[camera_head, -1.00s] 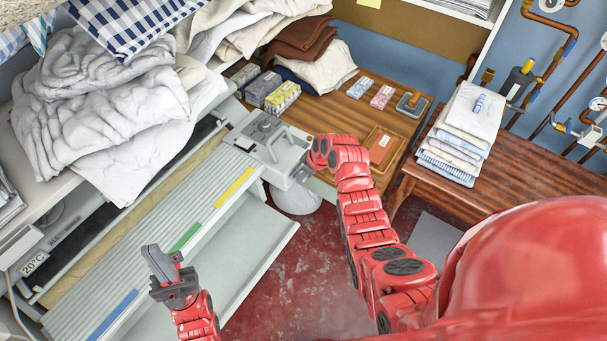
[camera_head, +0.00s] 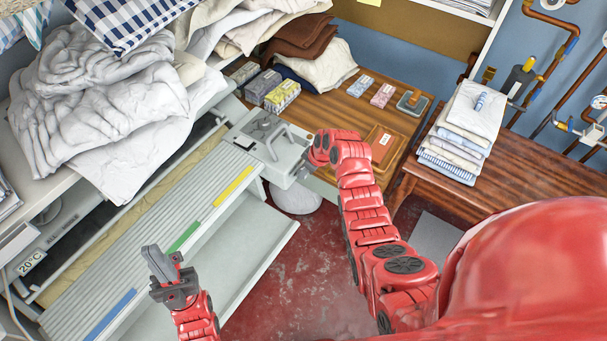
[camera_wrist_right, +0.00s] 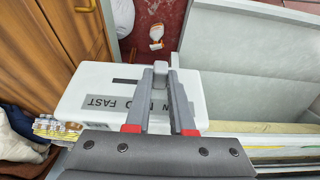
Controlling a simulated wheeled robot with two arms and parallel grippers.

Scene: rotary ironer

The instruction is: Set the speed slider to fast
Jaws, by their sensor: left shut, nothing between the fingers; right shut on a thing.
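The ironer's white end housing (camera_wrist_right: 80,85) carries a dark slider slot (camera_wrist_right: 124,81) and a label (camera_wrist_right: 105,103) on which the word FAST is readable, at the left in the right wrist view. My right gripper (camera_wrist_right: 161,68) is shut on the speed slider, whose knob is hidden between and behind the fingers. The fingers stand to the right of the FAST word, and part of the slot shows to their left. In the head view my right gripper (camera_head: 297,172) is at the end of the housing (camera_head: 268,142). My left gripper (camera_head: 163,265) is shut and empty above the ironer's front.
The ironer's ribbed front board (camera_head: 150,225) has blue, green and yellow strips. White laundry (camera_head: 95,110) is piled above it. A wooden table (camera_head: 340,115) with boxes stands behind the housing. Red floor (camera_head: 290,265) is free below.

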